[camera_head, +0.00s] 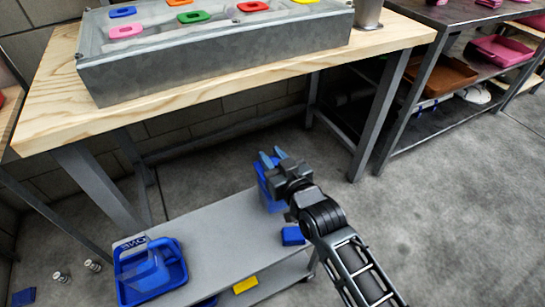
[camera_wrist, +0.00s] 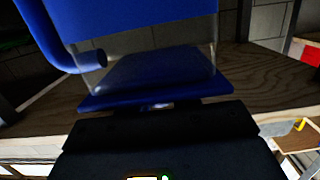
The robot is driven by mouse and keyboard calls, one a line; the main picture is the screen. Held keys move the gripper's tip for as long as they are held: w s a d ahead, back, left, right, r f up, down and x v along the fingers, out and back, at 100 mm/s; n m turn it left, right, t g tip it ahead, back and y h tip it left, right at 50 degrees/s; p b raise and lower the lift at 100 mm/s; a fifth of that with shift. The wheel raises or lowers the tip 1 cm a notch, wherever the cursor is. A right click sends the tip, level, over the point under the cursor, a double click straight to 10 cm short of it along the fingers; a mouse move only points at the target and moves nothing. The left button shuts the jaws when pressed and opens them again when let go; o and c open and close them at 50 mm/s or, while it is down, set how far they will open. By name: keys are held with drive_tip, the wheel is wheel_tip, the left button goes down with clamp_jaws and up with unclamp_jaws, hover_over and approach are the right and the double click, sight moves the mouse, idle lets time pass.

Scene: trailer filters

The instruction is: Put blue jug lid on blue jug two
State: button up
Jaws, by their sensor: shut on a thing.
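A blue jug (camera_head: 270,197) stands near the right end of the grey cart; I take it for blue jug two, though no label shows. My gripper (camera_head: 271,158) is at its top. In the wrist view, my gripper is shut on a flat blue piece, apparently the blue jug lid (camera_wrist: 150,100). The lid lies against the clear part of the jug (camera_wrist: 145,20), whose handle curves along the left. Whether the lid is fully seated I cannot tell. The fingers' contact is mostly hidden by the dark gripper body.
A wooden table (camera_head: 60,117) with a metal bin (camera_head: 200,62) of coloured pieces stands behind. The cart's middle is clear.

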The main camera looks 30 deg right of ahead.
drive_tip(key=o, duration=1.6)
drive_tip(key=shift+r+p, duration=3.2)
drive_tip(key=shift+r, duration=0.35)
drive_tip(key=shift+s+f, duration=0.1)
